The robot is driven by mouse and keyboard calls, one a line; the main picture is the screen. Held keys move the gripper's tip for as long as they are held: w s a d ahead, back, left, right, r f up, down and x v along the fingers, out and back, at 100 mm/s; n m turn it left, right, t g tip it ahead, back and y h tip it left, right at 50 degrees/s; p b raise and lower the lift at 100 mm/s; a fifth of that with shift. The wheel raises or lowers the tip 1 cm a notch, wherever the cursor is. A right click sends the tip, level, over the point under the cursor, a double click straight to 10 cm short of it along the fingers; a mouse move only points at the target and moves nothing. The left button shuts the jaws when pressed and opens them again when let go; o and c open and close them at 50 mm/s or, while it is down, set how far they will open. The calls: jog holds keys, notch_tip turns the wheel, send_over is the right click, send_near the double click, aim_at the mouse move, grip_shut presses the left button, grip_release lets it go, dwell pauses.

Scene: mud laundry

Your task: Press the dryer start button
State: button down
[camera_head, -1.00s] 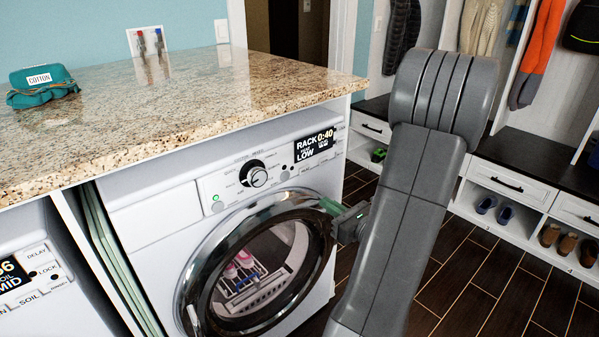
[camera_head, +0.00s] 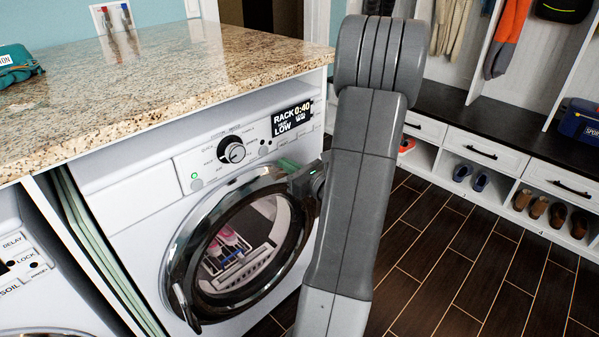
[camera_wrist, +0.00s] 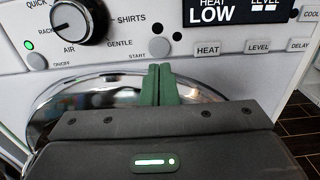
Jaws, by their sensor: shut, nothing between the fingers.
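The white dryer (camera_head: 120,205) stands under the counter with its round glass door (camera_head: 240,245) closed. Its start button (camera_wrist: 159,47) is a small grey round button beside the START label in the wrist view, to the right of the dial (camera_wrist: 79,20); the dial also shows in the head view (camera_head: 232,151). My gripper (camera_wrist: 160,68) is shut and empty, its green fingers together. In the wrist view the fingertips are just below the start button, in front of the door's upper rim. In the head view my gripper (camera_head: 287,164) is at the door's upper right, below the panel.
The dryer display (camera_head: 292,119) is lit and reads RACK, 0:40 and LOW. A granite counter (camera_head: 150,85) overhangs the panel. A second machine (camera_head: 30,285) stands at left. Dark floor (camera_head: 450,270) is free at right, before the shoe bench (camera_head: 485,125).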

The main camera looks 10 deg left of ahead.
aim_at(265, 149)
jog(key=shift+x, duration=3.05)
jog(key=shift+w, duration=0.1)
jog(key=shift+w+a+f, duration=0.1)
jog(key=shift+w+a, duration=0.05)
jog(key=shift+a, duration=0.1)
jog(key=shift+w+a, duration=0.2)
jog(key=shift+a, duration=0.05)
jog(key=shift+r, duration=0.3)
jog(key=shift+d, duration=0.1)
